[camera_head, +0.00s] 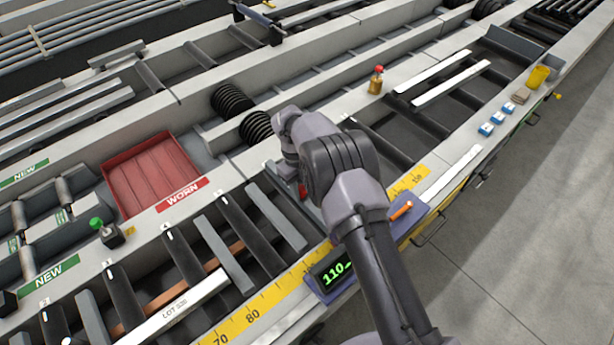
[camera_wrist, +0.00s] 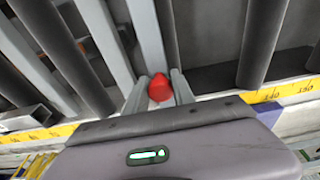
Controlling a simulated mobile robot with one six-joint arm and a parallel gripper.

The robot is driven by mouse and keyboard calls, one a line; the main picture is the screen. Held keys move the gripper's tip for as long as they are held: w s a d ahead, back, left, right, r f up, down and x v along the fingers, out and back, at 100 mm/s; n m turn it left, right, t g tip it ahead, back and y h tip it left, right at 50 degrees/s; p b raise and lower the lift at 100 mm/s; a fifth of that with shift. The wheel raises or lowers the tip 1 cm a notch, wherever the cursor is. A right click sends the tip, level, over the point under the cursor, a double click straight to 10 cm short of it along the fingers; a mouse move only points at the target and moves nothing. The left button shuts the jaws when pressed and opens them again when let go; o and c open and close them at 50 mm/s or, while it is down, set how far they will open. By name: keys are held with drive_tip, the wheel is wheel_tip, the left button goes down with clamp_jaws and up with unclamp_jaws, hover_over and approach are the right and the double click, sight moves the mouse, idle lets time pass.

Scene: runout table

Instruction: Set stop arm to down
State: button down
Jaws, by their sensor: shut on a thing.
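The stop arm shows in the wrist view as a flat grey bar (camera_wrist: 147,38) with a red knob (camera_wrist: 160,88) at its near end. My gripper (camera_wrist: 159,92) has one finger on each side of the red knob and is shut on it. In the head view, my gripper (camera_head: 300,186) is low over the rollers, mostly hidden behind my own wrist. Only a small red patch of the knob (camera_head: 303,191) shows there. I cannot tell from these views how far the arm is tilted.
Dark rollers and grey bars (camera_head: 232,253) lie left of my gripper. A yellow scale (camera_head: 252,312) and a green display (camera_head: 335,272) reading about 110 run along the near edge. A red WORN tray (camera_head: 150,176), black discs (camera_head: 232,101) and a red-topped bottle (camera_head: 376,82) stand farther back.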

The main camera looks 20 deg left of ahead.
drive_tip(key=shift+d+f, duration=0.1)
drive_tip(key=shift+f, duration=0.1)
idle(0.4)
drive_tip(key=c, duration=1.1)
unclamp_jaws()
drive_tip(key=shift+f, duration=0.1)
drive_tip(key=shift+o, duration=0.2)
wheel_tip(320, 180, up, 17)
drive_tip(key=w+a+p, duration=0.1)
drive_tip(key=a+p, duration=0.1)
drive_tip(key=shift+w+a, duration=0.4)
